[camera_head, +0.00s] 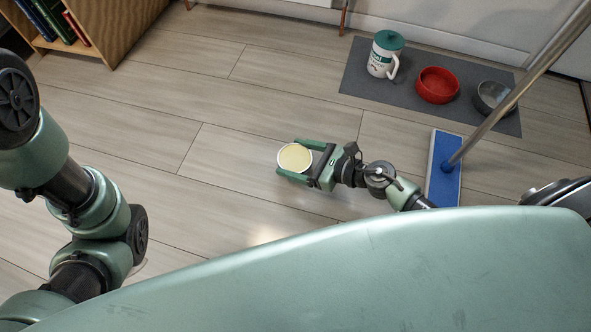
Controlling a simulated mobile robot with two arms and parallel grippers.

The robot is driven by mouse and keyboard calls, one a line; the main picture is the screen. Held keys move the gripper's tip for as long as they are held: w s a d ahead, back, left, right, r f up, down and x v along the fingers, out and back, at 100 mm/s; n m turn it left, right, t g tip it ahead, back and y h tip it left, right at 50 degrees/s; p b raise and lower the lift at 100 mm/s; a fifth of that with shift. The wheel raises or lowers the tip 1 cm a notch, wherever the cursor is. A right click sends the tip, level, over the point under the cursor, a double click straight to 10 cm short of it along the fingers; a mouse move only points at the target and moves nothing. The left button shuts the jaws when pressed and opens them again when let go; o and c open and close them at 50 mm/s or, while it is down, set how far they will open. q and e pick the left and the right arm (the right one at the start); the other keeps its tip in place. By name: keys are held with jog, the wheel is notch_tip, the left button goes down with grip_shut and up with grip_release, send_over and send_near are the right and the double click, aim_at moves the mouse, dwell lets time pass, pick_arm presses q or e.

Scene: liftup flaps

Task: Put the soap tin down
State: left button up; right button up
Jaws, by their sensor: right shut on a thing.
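The soap tin (294,158) is a round tin with a pale yellow top and a light rim. My right gripper (296,160) is shut on it, with one green finger on each side. The tin looks level, and its height above the floor is hard to tell from this view. My left arm comes in at the left edge. Its gripper is not in view.
A grey mat (362,82) at the upper right holds a white canister with a green lid (383,55), a red bowl (437,85) and a dark bowl (492,97). A blue mop (443,182) stands right of my right arm. A wooden bookshelf (122,30) is upper left. Open floor (215,110) lies around the tin.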

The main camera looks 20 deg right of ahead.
aim_at(296, 166)
notch_tip(296, 166, down, 4)
jog(key=b, duration=0.3)
jog(key=shift+f, duration=0.25)
jog(key=shift+r, duration=0.15)
jog(key=o, duration=1.7)
